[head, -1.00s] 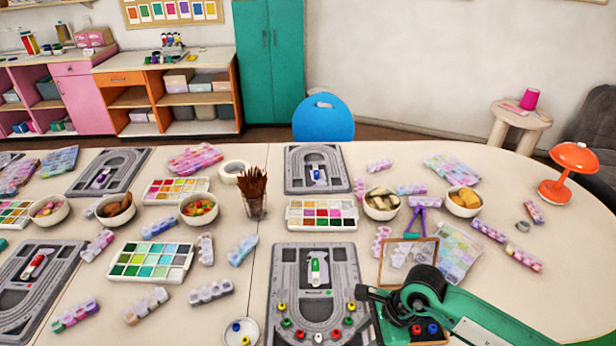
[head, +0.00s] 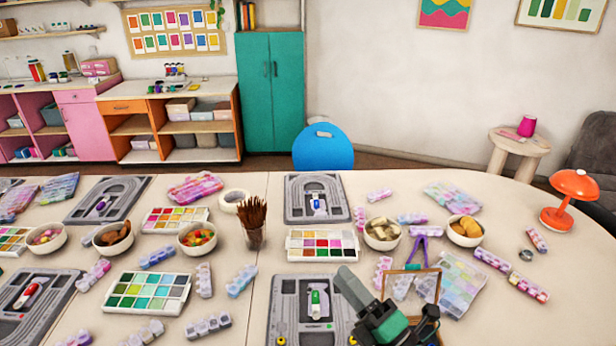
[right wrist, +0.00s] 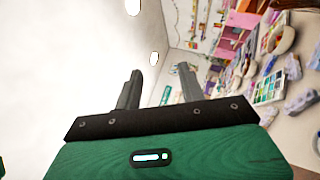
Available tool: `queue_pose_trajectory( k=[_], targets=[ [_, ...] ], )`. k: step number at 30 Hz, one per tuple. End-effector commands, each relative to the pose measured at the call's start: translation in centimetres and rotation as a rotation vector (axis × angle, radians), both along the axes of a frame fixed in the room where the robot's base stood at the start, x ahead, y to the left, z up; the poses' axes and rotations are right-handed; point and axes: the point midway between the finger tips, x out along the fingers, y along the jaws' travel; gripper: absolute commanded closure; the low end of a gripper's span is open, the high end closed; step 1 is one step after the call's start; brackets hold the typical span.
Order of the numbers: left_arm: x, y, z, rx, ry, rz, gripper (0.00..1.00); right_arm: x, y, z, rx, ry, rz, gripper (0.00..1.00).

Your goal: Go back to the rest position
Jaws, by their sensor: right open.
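My right gripper (head: 352,292) shows at the lower middle of the head view, raised over the right edge of the near grey bead board (head: 287,318). In the right wrist view its two fingers (right wrist: 160,88) stand apart with nothing between them, and it is tilted toward the room and ceiling. My left gripper is in neither view. The near board's lower part lies outside the head view.
The table holds bead boards, paint-like bead trays (head: 147,292), bowls (head: 382,234), a cup of sticks (head: 253,226) and several pill-box-like cases. A wooden-framed stand (head: 428,288) is close to the right gripper. An orange lamp (head: 574,186) stands at the right.

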Motion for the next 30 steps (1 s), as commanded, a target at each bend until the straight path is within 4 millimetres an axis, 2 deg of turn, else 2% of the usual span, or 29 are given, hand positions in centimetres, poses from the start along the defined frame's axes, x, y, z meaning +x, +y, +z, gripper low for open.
queue_pose_trajectory(
  k=[1,4,8,11,15,18,21,25,30],
  targets=[
    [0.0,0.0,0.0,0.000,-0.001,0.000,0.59,0.6,-1.8,-0.3,0.105,0.095,-0.070,0.60],
    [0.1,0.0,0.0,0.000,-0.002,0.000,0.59,1.7,-5.6,-1.9,0.301,0.291,-0.210,0.60],
    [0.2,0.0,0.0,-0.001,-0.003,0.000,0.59,1.7,-10.2,-5.8,0.536,0.558,-0.390,0.60],
    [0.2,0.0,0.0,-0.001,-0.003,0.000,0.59,0.4,-13.1,-9.7,0.700,0.771,-0.529,0.60],
    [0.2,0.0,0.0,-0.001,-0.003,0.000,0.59,-3.3,-15.8,-15.7,0.899,1.079,-0.721,0.60],
    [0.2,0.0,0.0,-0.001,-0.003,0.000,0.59,-6.8,-16.7,-19.1,1.005,1.278,-0.842,0.60],
    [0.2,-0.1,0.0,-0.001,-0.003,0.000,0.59,-10.0,-16.9,-21.5,1.077,1.440,-0.937,0.60],
    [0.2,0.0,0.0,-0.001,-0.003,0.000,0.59,-13.9,-16.7,-23.6,1.137,1.614,-1.040,0.60],
    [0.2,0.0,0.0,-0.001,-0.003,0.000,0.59,-18.6,-16.2,-25.1,1.187,1.811,-1.153,0.60]
  ],
)
